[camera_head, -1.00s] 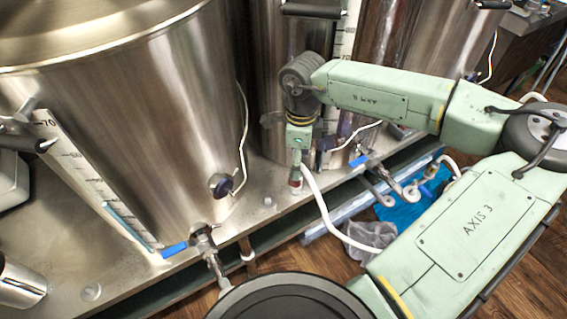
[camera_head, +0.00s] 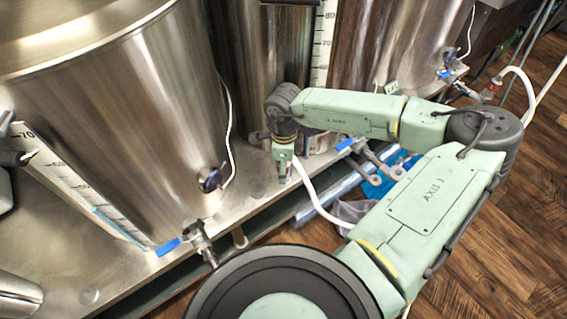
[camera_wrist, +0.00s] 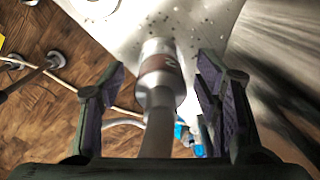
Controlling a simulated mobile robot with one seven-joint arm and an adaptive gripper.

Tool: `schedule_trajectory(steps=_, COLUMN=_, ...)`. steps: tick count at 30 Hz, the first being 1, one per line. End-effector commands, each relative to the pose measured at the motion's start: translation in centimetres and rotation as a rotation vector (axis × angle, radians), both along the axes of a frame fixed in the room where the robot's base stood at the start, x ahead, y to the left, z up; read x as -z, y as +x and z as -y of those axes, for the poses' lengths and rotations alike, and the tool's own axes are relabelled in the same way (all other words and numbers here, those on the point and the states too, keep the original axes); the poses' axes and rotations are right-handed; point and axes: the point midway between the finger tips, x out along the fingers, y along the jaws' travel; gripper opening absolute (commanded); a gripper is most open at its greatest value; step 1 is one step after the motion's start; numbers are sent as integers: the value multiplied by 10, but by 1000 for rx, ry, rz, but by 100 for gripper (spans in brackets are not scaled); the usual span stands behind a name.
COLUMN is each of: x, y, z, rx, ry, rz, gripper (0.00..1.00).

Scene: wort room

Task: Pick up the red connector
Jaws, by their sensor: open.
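In the wrist view, the connector (camera_wrist: 162,75) is a metal-looking cylinder with a dull reddish-brown band, on the end of a pale hose (camera_wrist: 157,135). It lies between the two dark fingers of my gripper (camera_wrist: 163,88). The fingers are open, with a gap showing on both sides of it. In the head view, my gripper (camera_head: 284,168) points down at the edge of the metal stand, beside the large kettle. The connector is small there and mostly hidden by my gripper. The white hose (camera_head: 308,188) runs down from that spot.
Large steel kettles (camera_head: 120,110) stand close behind my gripper on the metal stand (camera_head: 255,190). A blue-handled valve (camera_head: 180,243) juts out at left, and another (camera_head: 358,148) at right. Another hose with a reddish fitting (camera_head: 489,90) is at far right. Wooden floor (camera_head: 500,200) lies open at right.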

Motion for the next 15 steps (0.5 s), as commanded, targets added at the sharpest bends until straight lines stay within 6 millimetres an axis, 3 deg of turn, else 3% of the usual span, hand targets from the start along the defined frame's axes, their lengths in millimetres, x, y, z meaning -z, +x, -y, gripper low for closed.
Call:
schedule_trajectory(steps=9, x=6, y=0, z=0, rx=-1, ry=-1, rz=1, gripper=57)
schedule_trajectory(steps=15, x=6, y=0, z=0, rx=-1, ry=-1, rz=0, gripper=44)
